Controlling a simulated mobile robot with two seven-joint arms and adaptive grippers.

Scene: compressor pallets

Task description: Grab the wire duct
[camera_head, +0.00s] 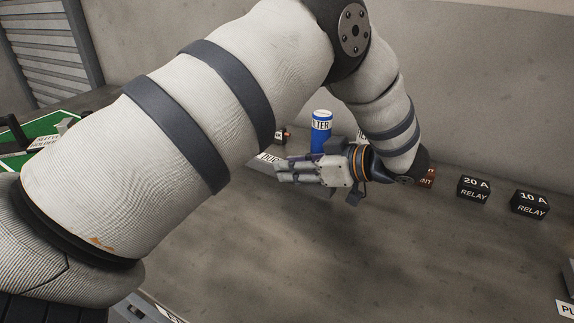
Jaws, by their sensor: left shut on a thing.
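The wire duct is a pale piece with a partly readable label (268,158). It lies low over the grey table, and its left end is cut off from view by my left arm. My left gripper (286,171) is at the duct, its fingers pointing left, shut on it. The fingers and palm hide much of the duct, so its full length does not show. My right gripper is not in view.
A blue filter can (321,131) stands just behind the gripper. A 20 A relay (473,189) and a 10 A relay (530,204) sit to the right. An orange-brown part (427,177) is partly hidden by my wrist. The table front is clear.

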